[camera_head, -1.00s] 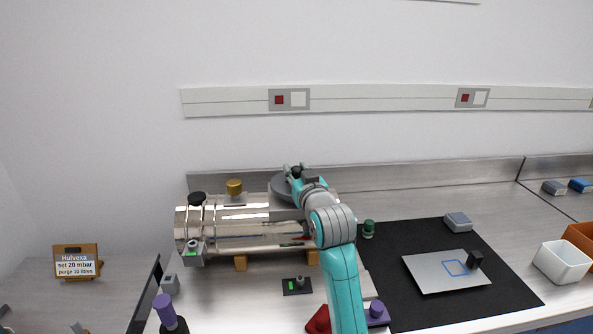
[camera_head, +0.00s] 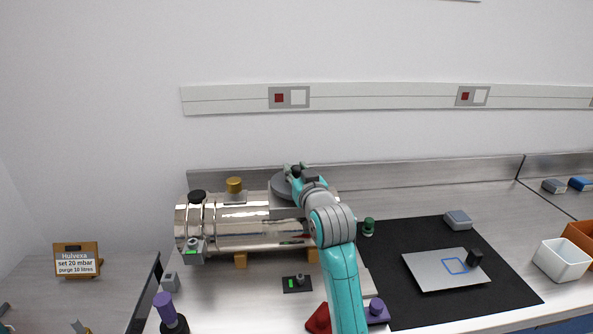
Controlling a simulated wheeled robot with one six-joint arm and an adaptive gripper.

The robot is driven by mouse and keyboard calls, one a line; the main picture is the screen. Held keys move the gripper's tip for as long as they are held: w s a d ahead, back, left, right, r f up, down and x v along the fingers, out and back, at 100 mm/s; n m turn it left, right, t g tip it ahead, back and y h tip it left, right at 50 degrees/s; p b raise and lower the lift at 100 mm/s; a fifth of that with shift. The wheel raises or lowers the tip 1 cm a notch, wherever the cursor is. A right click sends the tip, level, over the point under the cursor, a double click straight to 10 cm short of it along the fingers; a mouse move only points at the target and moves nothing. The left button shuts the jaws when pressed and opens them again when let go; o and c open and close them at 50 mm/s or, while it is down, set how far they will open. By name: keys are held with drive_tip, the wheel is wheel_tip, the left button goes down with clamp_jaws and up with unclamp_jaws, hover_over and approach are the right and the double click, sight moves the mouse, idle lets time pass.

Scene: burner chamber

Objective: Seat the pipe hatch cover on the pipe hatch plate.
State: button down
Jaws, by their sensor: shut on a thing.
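A shiny metal pipe chamber (camera_head: 250,228) lies on its side at the back of the bench. A round grey disc, which looks like the pipe hatch cover (camera_head: 281,187), is at the top right of the chamber. My gripper (camera_head: 297,171) is shut on the dark knob of this cover. My arm hides the cover's right part. I cannot tell whether the cover touches what is under it. The pipe hatch plate cannot be made out clearly below the cover.
A black cap (camera_head: 197,197) and a gold knob (camera_head: 234,185) top the chamber. A black mat (camera_head: 400,310) to the right carries a grey plate with a blue square outline (camera_head: 440,280). A white bin (camera_head: 562,262) stands far right. A small dark device (camera_head: 297,284) lies in front.

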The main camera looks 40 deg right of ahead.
drive_tip(key=shift+f, duration=0.9)
drive_tip(key=c, duration=0.7)
unclamp_jaws()
drive_tip(key=shift+s, duration=0.1)
drive_tip(key=v, duration=1.2)
